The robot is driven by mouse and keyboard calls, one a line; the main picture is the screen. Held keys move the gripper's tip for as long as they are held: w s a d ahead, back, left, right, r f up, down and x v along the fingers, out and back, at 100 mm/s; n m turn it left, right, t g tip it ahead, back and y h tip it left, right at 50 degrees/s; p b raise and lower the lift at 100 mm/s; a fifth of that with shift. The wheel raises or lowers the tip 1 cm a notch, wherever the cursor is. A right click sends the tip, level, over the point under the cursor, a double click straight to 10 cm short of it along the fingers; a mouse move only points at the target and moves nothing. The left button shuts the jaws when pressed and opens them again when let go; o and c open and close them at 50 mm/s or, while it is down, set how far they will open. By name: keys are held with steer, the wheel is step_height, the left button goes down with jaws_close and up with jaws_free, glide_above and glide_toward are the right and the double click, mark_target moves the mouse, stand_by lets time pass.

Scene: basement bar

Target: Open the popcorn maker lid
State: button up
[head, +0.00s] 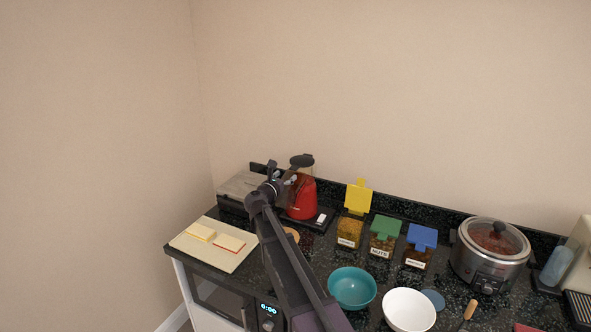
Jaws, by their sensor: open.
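The popcorn maker (302,199) is a red appliance at the back left of the dark counter, partly hidden behind my arm. A dark round lid piece (302,160) shows at its top, above a pale, see-through part. I cannot tell whether this lid is seated or lifted. My gripper (288,179) is open, just left of the popcorn maker's upper part and below the dark lid piece. It overlaps the maker in the picture; I cannot tell whether they touch.
Three jars with raised yellow (358,197), green (385,228) and blue (422,237) lids stand to the right. A teal bowl (352,288), white bowl (409,310) and slow cooker (489,283) stand further right. A pale board (213,258) lies left. Walls rise behind and left.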

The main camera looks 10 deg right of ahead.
mark_target(297, 165)
steer(key=shift+x, duration=3.45)
jaws_close()
steer(key=shift+d, duration=0.2)
steer(key=shift+a, duration=0.15)
steer(key=shift+r, duration=0.15)
